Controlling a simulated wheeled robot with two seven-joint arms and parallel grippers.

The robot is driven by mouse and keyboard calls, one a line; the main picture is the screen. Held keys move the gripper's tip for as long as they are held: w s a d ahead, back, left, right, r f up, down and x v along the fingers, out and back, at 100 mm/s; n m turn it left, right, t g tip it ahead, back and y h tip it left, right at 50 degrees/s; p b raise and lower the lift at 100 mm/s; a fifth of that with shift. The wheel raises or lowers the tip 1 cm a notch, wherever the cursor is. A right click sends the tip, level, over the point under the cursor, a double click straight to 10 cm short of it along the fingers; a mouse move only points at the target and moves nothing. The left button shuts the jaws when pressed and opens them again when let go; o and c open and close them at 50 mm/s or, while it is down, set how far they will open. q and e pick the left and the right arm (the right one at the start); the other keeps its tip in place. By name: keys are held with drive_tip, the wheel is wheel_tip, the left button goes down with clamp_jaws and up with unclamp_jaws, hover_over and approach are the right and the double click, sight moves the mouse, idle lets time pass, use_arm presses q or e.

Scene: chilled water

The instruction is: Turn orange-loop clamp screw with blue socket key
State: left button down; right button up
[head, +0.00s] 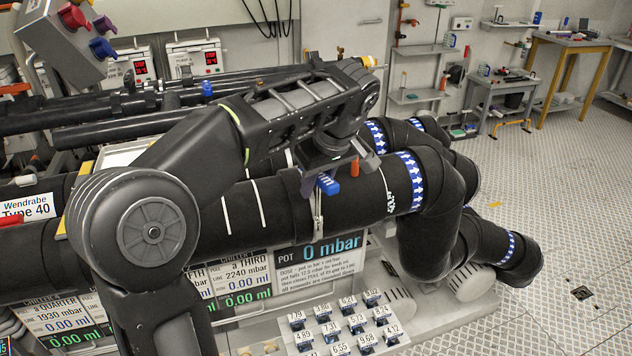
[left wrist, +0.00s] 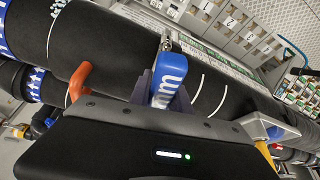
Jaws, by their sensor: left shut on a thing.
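My left gripper (head: 322,172) is over the large black pipe. It is shut on the blue socket key (head: 328,185), whose handle also shows between the fingers in the left wrist view (left wrist: 169,80). A short metal end (left wrist: 166,40) shows beyond the handle, over the pipe; I cannot tell whether it sits on a screw. An orange loop (left wrist: 78,82) stands up from the pipe left of the key in the left wrist view. In the head view the orange part (head: 355,167) is just right of the key. The clamp screw cannot be made out. My right gripper is not in view.
The black pipe (head: 360,198) runs below the gripper to blue-and-white banded elbows (head: 410,182). A display panel (head: 320,262) and numbered blocks (head: 345,325) are below it. A red-display box (head: 195,57) is on the back wall. The floor at right is largely clear.

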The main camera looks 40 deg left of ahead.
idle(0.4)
use_arm(q)
drive_tip(key=shift+n+p, duration=0.7)
drive_tip(key=shift+p, duration=0.15)
drive_tip(key=shift+r, duration=0.1)
drive_tip(key=shift+s+n+g+p, duration=0.1)
drive_tip(key=shift+n+g+p, duration=0.5)
drive_tip(key=shift+p, duration=0.4)
idle(0.3)
drive_tip(key=shift+r, duration=0.15)
idle(0.4)
drive_tip(key=shift+r+p, duration=0.5)
drive_tip(key=shift+r, duration=0.2)
drive_tip(key=shift+r+p, duration=0.55)
drive_tip(key=shift+r, duration=0.05)
